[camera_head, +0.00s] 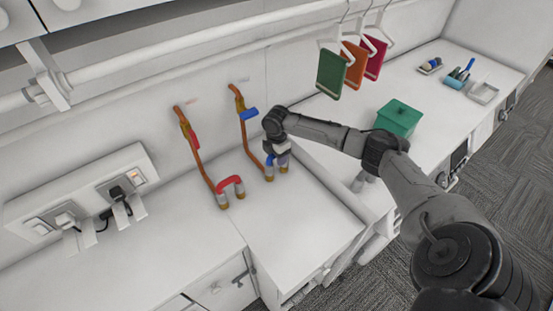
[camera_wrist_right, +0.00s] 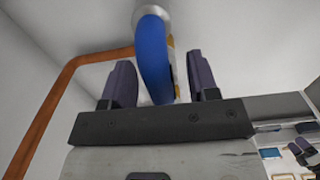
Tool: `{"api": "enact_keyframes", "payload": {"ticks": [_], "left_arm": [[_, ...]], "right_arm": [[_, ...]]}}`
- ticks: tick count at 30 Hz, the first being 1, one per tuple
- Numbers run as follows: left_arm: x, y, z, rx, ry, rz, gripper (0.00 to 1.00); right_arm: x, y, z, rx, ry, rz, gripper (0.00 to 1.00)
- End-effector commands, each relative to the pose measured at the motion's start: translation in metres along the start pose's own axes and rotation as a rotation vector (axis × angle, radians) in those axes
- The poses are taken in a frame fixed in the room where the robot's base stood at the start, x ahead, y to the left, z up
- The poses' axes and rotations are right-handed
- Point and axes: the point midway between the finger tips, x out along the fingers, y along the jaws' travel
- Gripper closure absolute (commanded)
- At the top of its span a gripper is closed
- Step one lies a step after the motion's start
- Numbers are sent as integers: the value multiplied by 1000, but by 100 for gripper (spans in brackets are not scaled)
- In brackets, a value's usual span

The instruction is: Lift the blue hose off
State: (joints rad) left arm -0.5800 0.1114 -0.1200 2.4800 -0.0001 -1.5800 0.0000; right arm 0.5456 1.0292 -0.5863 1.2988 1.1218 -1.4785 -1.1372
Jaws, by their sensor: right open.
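The blue hose (camera_wrist_right: 153,58) shows in the right wrist view as a curved blue piece between the two dark fingers of my right gripper (camera_wrist_right: 163,80). Gaps show on both sides of it, wider on the right. A pale metal fitting is at its top end. In the head view my right gripper (camera_head: 279,153) is over the right-hand pair of fittings, with the hose largely hidden behind it. The bases of these fittings (camera_head: 270,173) stand on the white counter. My right gripper is open around the hose.
A red hose (camera_head: 229,181) bridges the neighbouring fittings to the left. Copper pipes (camera_head: 250,141) rise to valves with a blue handle (camera_head: 249,113) and a red handle. The front counter (camera_head: 300,220) is clear.

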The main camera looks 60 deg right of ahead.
Motion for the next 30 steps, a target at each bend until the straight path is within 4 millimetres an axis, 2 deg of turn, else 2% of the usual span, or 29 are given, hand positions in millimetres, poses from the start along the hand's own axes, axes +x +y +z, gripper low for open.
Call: {"api": "enact_keyframes", "payload": {"ticks": [5,22,30], "left_arm": [[0,0,0,0,0,0,10],[0,-4,1,13,-2,-11,10],[1,-3,1,11,-2,-9,10]], "right_arm": [[0,0,0,0,0,0,46],[0,0,0,0,0,0,100],[0,0,0,0,0,1,100]]}}
